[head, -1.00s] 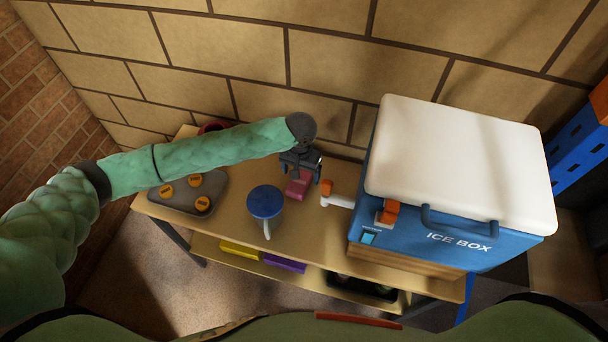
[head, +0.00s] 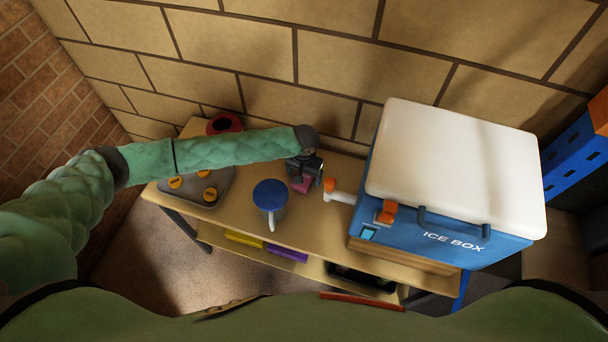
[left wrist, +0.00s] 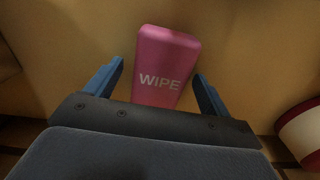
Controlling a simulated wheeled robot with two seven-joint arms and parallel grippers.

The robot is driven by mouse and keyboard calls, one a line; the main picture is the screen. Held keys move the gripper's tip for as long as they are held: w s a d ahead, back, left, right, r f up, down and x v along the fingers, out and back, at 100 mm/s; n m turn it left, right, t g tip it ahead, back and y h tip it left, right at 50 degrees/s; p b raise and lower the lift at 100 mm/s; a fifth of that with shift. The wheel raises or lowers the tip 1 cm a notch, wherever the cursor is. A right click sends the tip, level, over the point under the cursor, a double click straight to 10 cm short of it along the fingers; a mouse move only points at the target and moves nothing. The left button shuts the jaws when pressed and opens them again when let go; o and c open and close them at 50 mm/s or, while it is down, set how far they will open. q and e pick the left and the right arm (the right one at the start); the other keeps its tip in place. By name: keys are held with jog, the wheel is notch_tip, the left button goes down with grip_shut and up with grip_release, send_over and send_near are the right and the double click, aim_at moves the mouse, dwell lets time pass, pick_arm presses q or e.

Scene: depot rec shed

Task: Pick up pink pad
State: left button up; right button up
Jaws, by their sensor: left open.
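The pink pad (left wrist: 165,62), marked "WIPE", lies on the wooden table (head: 328,217). In the head view only part of the pad (head: 301,184) shows under my left gripper. My left gripper (head: 304,177) is over the pad, pointing down. In the left wrist view its blue fingers (left wrist: 160,88) are open, one on each side of the pad, with a gap to the pad visible on both sides. I cannot tell how far above the table the fingertips are. My right gripper is out of view.
A grey tray (head: 225,183) with yellow discs and a red round object (head: 224,122) are on the left. A wall rises behind.

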pick_arm(q)
jog(key=shift+f, duration=0.3)
jog(key=shift+c, duration=0.2)
jog(key=c, duration=1)
